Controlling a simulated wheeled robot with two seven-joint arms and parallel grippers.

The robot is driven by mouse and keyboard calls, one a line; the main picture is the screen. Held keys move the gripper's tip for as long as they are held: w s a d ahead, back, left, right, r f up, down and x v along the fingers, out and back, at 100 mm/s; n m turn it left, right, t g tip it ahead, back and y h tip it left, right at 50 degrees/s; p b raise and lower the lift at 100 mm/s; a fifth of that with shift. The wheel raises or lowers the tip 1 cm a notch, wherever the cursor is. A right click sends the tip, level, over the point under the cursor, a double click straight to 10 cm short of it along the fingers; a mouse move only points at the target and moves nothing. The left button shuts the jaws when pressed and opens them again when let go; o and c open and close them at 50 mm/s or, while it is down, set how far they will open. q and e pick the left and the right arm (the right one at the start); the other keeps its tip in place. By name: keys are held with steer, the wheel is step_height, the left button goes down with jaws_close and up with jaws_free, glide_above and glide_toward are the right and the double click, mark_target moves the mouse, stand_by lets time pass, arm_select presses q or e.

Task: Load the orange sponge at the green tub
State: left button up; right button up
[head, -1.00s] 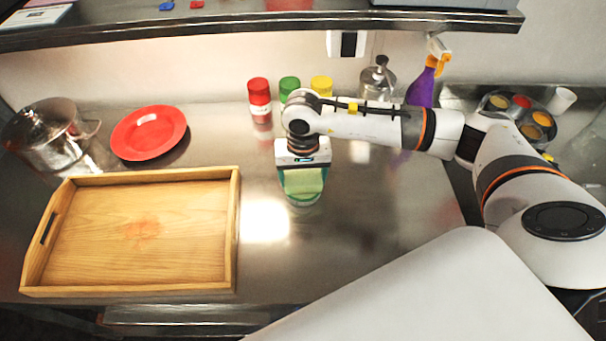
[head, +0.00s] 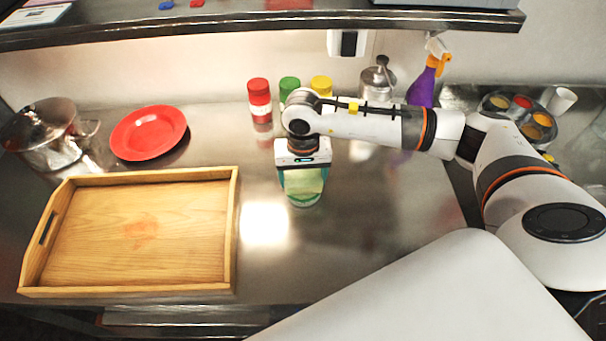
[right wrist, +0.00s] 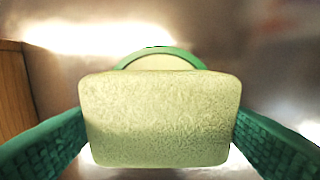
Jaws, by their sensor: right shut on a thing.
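My right gripper (head: 303,182) is shut on a pale yellow-green sponge (right wrist: 160,118), which looks block-shaped with rounded corners. Its green ribbed fingers press on the left and right sides of the sponge in the right wrist view. A round green rim, seemingly the green tub (right wrist: 160,52), shows just behind the sponge there. The sponge hides most of it, so I cannot tell whether they touch. In the head view the sponge (head: 303,181) hangs below my gripper, over the steel counter. No clearly orange sponge shows. My left gripper is not in view.
A wooden tray (head: 232,215) with a faint orange patch lies left of my gripper. A red plate (head: 148,132) and steel pot (head: 45,133) stand behind it. Red, green and yellow-capped jars (head: 259,96) stand near the wall.

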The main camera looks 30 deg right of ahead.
steer(key=shift+s, duration=0.1)
steer(key=shift+r+p, duration=0.45)
steer(key=shift+r, duration=0.45)
steer(key=shift+r+p, duration=0.9)
steer(key=shift+r, duration=1.7)
